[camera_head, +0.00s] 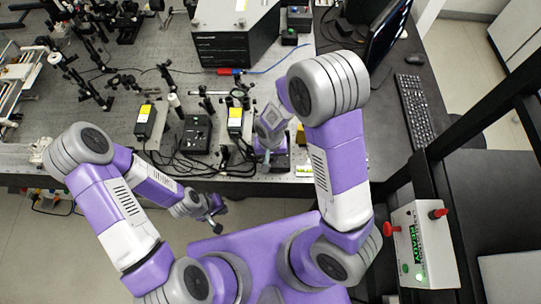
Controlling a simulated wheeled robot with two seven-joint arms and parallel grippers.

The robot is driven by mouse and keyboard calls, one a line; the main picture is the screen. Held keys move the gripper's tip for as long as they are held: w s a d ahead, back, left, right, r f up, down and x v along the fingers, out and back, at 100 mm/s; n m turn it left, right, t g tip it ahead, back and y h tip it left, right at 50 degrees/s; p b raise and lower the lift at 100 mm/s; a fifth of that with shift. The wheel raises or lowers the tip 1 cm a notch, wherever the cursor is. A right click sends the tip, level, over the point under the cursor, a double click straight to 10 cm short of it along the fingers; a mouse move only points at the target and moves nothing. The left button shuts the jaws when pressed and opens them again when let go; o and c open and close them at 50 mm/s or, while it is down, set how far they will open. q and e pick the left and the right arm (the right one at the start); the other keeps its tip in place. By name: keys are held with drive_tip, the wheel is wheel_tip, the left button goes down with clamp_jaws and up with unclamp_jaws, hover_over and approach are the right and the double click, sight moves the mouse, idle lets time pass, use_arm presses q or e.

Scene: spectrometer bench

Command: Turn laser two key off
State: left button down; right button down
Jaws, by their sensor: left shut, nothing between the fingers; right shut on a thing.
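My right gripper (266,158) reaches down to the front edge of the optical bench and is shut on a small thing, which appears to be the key. The key itself is hidden by the gripper and too small to make out. A control unit (279,163) sits right under and beside this gripper, mostly covered by my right wrist and arm. My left gripper (213,214) is shut and empty, held low in front of the bench edge, away from the units.
A black control box (195,133) and yellow-labelled boxes (145,121) stand left of my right gripper among cables. A large black-fronted instrument (222,50) stands behind. A monitor (387,35) and keyboard (414,108) are at right. Floor is free before the bench.

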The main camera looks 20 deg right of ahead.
drive_tip(key=n+b, duration=0.1)
drive_tip(key=n, duration=0.3)
drive_tip(key=shift+n+b, duration=0.3)
drive_tip(key=shift+b, duration=0.1)
drive_tip(key=n+b, duration=0.1)
drive_tip(key=n, duration=0.7)
drive_tip(key=shift+b, duration=0.35)
drive_tip(key=shift+n, duration=2.3)
drive_tip(key=c, duration=1)
unclamp_jaws()
drive_tip(key=shift+o, duration=0.2)
